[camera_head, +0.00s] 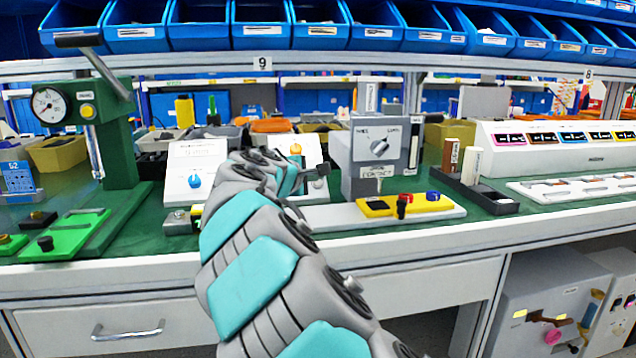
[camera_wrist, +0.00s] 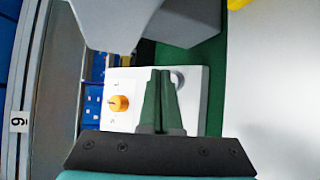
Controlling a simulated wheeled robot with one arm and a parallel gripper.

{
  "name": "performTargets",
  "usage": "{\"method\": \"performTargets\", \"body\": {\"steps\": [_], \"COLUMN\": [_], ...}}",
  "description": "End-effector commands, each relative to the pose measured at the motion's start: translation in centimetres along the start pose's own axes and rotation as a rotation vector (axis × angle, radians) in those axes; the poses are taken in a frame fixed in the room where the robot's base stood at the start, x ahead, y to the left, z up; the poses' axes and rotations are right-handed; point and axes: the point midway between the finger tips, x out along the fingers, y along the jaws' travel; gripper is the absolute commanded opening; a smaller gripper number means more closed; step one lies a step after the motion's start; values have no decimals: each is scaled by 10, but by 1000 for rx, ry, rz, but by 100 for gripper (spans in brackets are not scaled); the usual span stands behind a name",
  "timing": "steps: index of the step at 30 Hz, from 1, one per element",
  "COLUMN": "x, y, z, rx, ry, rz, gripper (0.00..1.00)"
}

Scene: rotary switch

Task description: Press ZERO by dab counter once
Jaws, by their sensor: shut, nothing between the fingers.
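My gripper (camera_wrist: 161,72) is shut and empty; its two dark green fingers lie together in the wrist view. In the head view the gripper (camera_head: 320,171) is small, in front of a white box with an orange knob (camera_head: 296,148). In the wrist view the fingertips overlap a white panel (camera_wrist: 197,110) with an orange knob (camera_wrist: 118,103) on the left and a grey round part (camera_wrist: 178,80) partly behind the fingers. I cannot tell whether the fingers touch it. No ZERO label or dab counter name is readable. A white console with a blue knob (camera_head: 195,180) stands left of my arm.
A grey rotary switch box (camera_head: 380,155) stands right of the gripper; a grey block (camera_wrist: 150,22) shows close by in the wrist view. A yellow pad with buttons (camera_head: 376,206) lies in front. A green press with a gauge (camera_head: 62,104) stands at left.

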Motion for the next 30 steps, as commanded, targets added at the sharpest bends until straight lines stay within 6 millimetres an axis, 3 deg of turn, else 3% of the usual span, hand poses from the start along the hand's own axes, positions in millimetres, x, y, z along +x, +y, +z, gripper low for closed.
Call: {"method": "performTargets", "body": {"steps": [30], "x": [6], "y": [-4], "z": [-4], "rx": [0], "ry": [0], "rz": [0], "gripper": [0]}}
